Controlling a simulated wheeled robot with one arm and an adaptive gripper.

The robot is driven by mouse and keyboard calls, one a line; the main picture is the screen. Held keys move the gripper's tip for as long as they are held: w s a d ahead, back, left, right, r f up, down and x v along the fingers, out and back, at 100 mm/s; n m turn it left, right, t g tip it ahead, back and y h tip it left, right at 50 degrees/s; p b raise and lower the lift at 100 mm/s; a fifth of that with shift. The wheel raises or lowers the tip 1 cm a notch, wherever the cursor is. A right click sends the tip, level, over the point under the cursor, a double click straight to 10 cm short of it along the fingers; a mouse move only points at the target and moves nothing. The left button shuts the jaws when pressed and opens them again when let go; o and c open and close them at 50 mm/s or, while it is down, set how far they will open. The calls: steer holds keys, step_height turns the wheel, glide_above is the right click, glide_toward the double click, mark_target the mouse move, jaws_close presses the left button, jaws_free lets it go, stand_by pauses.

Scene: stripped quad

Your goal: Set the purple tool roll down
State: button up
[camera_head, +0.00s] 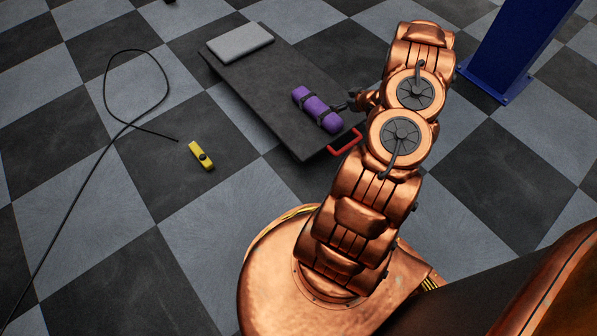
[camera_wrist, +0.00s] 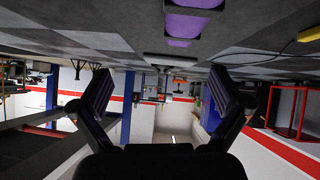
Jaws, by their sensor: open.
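The purple tool roll (camera_head: 303,95) with dark straps lies on a dark flat slab (camera_head: 262,80), near its right edge. My gripper (camera_head: 345,104) is just right of the roll in the head view; whether it touches the roll is hard to tell. In the wrist view my gripper (camera_wrist: 160,93) has its two fingers wide apart with nothing between them. The roll (camera_wrist: 186,24) shows there at the top edge, outside the jaws and partly cut off.
A grey laptop-like thing (camera_head: 240,42) lies at the slab's far end. A red-framed dark device (camera_head: 345,140) sits by the near right corner. A yellow tool (camera_head: 201,155) and a black cable (camera_head: 104,88) lie on the checkered floor. A blue post (camera_head: 515,45) stands right.

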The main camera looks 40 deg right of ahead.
steer(key=w+a+r+m+g+h, duration=0.1)
steer(key=a+r+g+h, duration=0.2)
steer(key=r, duration=0.6)
steer(key=a+r+g, duration=0.3)
steer(key=a+r, duration=0.1)
steer(key=r, duration=0.5)
steer(key=s+a+r+g, duration=0.2)
steer(key=s+a+r, duration=0.1)
steer(key=a+r, duration=0.35)
steer(key=s+a+r+g+y, duration=0.1)
steer(key=s+a+r+g, duration=0.1)
steer(key=s+a, duration=0.7)
steer(key=s+a+r+g+y, duration=0.2)
steer(key=s+a+r, duration=0.3)
steer(key=s+a, duration=0.4)
steer(key=s+a+r+g+y, duration=0.1)
steer(key=s+a+r+g, duration=0.1)
steer(key=s+a, duration=0.8)
steer(key=a+r, duration=0.1)
steer(key=a, duration=0.5)
steer(key=shift+r+n, duration=0.3)
steer(key=shift+r, duration=0.05)
steer(key=shift+w+r, duration=0.1)
step_height(320, 180, up, 39)
steer(key=w+t+p, duration=0.1)
steer(key=t+p, duration=0.1)
steer(key=p, duration=3.5)
